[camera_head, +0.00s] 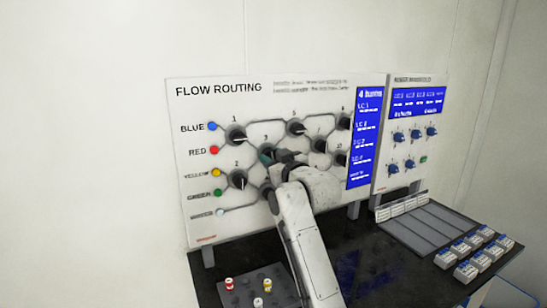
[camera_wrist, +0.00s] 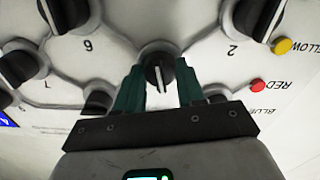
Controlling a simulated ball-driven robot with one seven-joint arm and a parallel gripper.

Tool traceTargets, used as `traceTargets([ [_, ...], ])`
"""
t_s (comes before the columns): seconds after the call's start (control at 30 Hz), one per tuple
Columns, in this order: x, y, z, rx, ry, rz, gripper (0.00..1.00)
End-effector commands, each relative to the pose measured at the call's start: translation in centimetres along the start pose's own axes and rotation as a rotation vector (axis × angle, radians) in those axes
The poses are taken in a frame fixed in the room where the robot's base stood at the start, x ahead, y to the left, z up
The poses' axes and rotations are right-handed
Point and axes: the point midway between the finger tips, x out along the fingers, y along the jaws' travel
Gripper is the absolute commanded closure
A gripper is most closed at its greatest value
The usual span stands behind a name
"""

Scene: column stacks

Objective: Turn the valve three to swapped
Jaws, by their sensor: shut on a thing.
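Valve three (camera_head: 266,155) is a dark round knob on the white FLOW ROUTING panel (camera_head: 225,110), under the label 3 and mostly hidden by my arm in the head view. In the wrist view the black knob (camera_wrist: 158,74) stands between the two green fingers of my gripper (camera_wrist: 160,66), one finger on each side. The wrist picture shows the panel upside down. The knob's pale pointer line runs nearly straight up and down in that picture. My gripper is shut on the knob. The label 3 is hidden in the wrist view.
Other black knobs surround it, such as valve 1 (camera_head: 235,135), valve 2 (camera_head: 238,179) and valve 5 (camera_head: 296,127). A blue screen (camera_head: 367,140) is to the right. A second panel with several blue knobs (camera_head: 408,135) stands beyond it. Small bottles (camera_head: 229,284) stand on the dark bench below.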

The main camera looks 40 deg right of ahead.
Motion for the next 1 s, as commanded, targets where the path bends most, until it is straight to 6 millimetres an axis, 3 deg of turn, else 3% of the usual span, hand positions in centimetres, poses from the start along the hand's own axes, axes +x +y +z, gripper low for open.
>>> traceTargets([
  [0.4, 0.04, -0.14, 0.23, 0.205, -0.006, -0.003, 0.92],
  [1.0, 0.03, -0.07, 0.27, 0.239, -0.005, -0.001, 0.92],
])
